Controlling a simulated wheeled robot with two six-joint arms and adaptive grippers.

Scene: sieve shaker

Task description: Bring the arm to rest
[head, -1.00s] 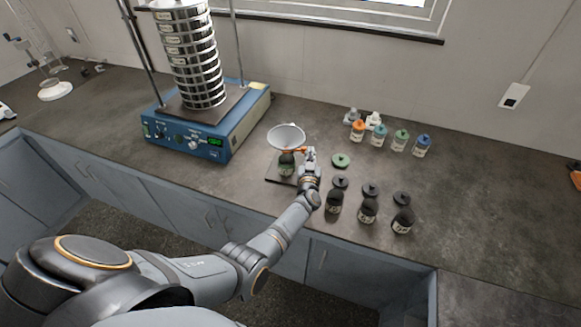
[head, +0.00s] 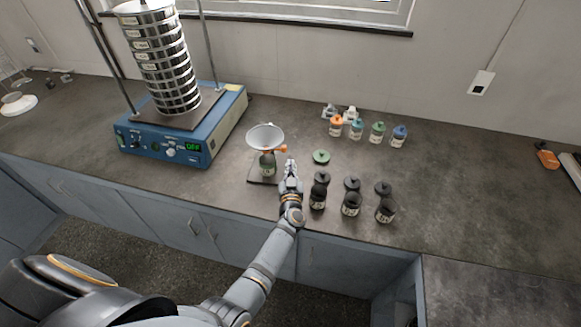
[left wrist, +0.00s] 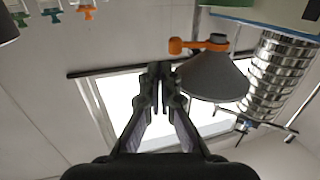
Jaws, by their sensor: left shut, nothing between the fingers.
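My left gripper (head: 291,168) is shut and empty. It stands just right of the white funnel (head: 266,137) and its orange clamp (head: 281,149), over the bench front. The funnel sits above a dark bottle with a green label (head: 268,168) on a small dark base (head: 256,178). In the left wrist view, the shut fingertips (left wrist: 160,75) point up the picture with nothing between them. The funnel there looks grey (left wrist: 214,80), beside the fingers and seemingly apart from them, with its orange clamp (left wrist: 190,46). My right gripper is not in view.
Dark jars with black lids (head: 351,205) stand close right of my left arm. A green lid (head: 321,156) lies behind them. Colour-capped bottles (head: 377,132) stand farther back. The blue sieve shaker (head: 170,140) with its sieve stack (head: 165,65) is at left. The right bench is mostly clear.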

